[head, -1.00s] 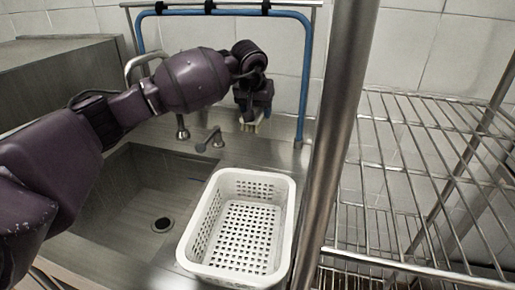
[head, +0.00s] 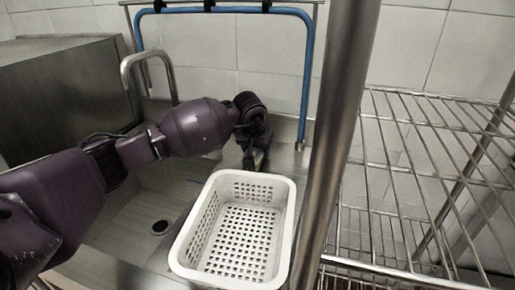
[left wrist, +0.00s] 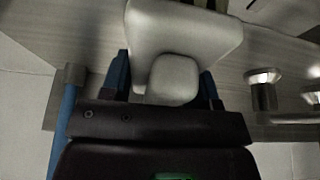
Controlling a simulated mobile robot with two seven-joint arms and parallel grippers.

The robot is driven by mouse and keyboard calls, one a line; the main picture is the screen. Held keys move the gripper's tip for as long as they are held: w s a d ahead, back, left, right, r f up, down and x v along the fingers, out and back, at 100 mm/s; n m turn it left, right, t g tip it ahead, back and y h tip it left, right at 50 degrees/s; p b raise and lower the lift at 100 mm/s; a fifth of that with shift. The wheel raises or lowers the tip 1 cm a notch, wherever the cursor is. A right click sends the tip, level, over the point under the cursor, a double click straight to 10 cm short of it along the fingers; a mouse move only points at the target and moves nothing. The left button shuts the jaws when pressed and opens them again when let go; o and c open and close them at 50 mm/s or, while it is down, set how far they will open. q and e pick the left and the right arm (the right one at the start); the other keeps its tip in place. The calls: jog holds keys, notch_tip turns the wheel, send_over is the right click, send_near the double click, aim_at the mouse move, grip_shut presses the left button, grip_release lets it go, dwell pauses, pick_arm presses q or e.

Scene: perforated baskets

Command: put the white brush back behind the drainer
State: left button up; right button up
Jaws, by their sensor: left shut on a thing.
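The white perforated basket, the drainer (head: 181,252), stands upright on the steel counter right of the sink basin. My left gripper (head: 255,160) points down just behind its back rim. In the left wrist view my left gripper (left wrist: 165,88) has its blue fingers shut on the white brush (left wrist: 185,30), a pale block with a rounded part between the fingers. In the head view the brush cannot be made out behind the gripper and the basket rim. I cannot tell whether the brush touches the counter. My right gripper is not in view.
A curved steel tap (head: 147,58) and a blue hose (head: 309,75) stand at the back by the tiled wall. A steel post (head: 340,120) rises close right of the basket, with a wire rack (head: 420,150) beyond it. The sink basin (head: 135,210) is empty.

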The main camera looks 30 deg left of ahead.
pick_arm(q)
jog(key=shift+r, duration=0.2)
jog(key=shift+f, duration=0.1)
jog(key=shift+f, duration=0.15)
jog(key=o, duration=0.9)
jog(key=shift+s+r, duration=0.1)
jog(key=shift+r, duration=0.5)
jog(key=p+v, duration=0.2)
jog(key=v, duration=0.9)
jog(key=shift+s+r, duration=0.1)
